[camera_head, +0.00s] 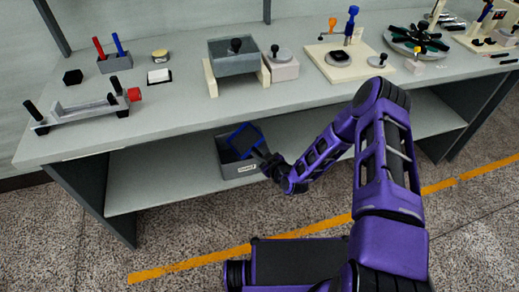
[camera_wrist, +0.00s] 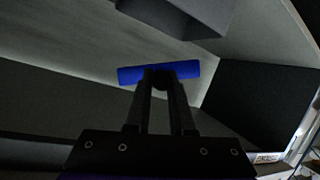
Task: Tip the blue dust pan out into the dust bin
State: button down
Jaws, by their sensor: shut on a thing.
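The blue dust pan (camera_head: 236,130) is in my gripper (camera_head: 266,158), over the grey dust bin (camera_head: 228,170) on the lower shelf. In the head view the pan looks tilted up on edge, with its blue rim raised. Whether anything is in it cannot be told. In the wrist view the fingertips (camera_wrist: 160,80) are shut on the middle of the pan, which shows as a blue strip (camera_wrist: 130,76). The dark bin wall (camera_wrist: 250,105) with a pale label stands at the right. The bin's inside is mostly hidden.
The bench top (camera_head: 180,108) is above and behind the bin, close over my gripper. A grey open box (camera_head: 232,64) and a rack with black handles (camera_head: 85,112) stand on it. The lower shelf (camera_head: 150,175) is clear left of the bin.

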jog(key=shift+s+a+r+n+t+h+p, duration=0.15)
jog(key=shift+n+t+h+p, duration=0.3)
jog(key=shift+n, duration=0.45)
jog(key=shift+a+f+n+t+b, duration=0.1)
jog(key=shift+f+n+t+b, duration=0.15)
jog(key=shift+f+n+b, duration=0.25)
jog(key=n+t+h+b, duration=0.1)
jog(key=n+t+b, duration=0.1)
jog(key=n, duration=0.1)
jog(key=shift+r, duration=0.2)
